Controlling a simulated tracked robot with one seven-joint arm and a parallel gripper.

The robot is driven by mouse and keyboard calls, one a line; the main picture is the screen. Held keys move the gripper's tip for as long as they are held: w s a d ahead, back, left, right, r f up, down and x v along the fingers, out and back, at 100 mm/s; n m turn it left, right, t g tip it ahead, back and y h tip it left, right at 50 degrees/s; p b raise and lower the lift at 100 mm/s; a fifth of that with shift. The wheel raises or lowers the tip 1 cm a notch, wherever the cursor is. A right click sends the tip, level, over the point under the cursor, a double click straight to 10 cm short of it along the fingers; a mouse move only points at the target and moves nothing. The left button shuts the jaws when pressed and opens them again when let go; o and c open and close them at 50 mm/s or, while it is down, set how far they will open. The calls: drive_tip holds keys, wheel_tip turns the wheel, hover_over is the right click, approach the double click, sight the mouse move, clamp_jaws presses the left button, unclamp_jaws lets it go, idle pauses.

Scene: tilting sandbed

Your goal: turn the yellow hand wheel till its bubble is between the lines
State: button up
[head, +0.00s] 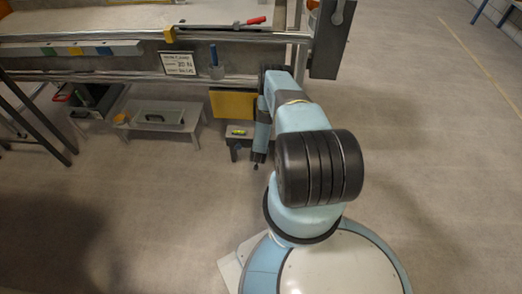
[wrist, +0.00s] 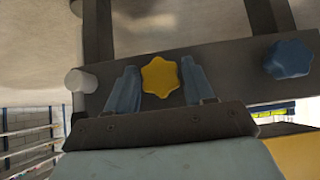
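The yellow hand wheel (wrist: 160,76) is a lobed knob on a dark grey bar in the wrist view. My gripper (wrist: 160,84) is open, with one blue-grey finger on each side of the wheel. Narrow gaps show between the fingers and the wheel, so it does not look clamped. In the head view, a small yellow-green bubble vial (head: 238,132) sits on a grey bracket below a yellow panel. It is too small to tell where its bubble lies against the lines. The wheel and my fingertips cannot be made out in the head view.
A blue lobed knob (wrist: 288,58) sits right of the yellow wheel, and a pale round peg (wrist: 80,80) sits left. The sandbed frame (head: 120,35) spans the back left. A low stand with a tray (head: 160,117) is below it. Floor on the right is clear.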

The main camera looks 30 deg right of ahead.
drive_tip(key=c, duration=0.6)
drive_tip(key=shift+c, duration=0.2)
drive_tip(key=shift+a+h, duration=0.1)
drive_tip(key=shift+h, duration=0.2)
drive_tip(key=n+g+h, duration=0.1)
drive_tip(key=n+h, duration=0.1)
drive_tip(key=h, duration=0.1)
drive_tip(key=n+g+h, duration=0.1)
drive_tip(key=n+h, duration=0.1)
drive_tip(key=n+g+h, duration=0.1)
drive_tip(key=n+h, duration=0.1)
drive_tip(key=h, duration=0.1)
drive_tip(key=shift+w+a+f+g+h, duration=0.2)
drive_tip(key=shift+a+f+g+h, duration=0.1)
drive_tip(key=shift+a+f+g, duration=0.1)
drive_tip(key=shift+r, duration=0.1)
idle(0.5)
drive_tip(key=o, duration=1)
drive_tip(key=shift+d, duration=0.1)
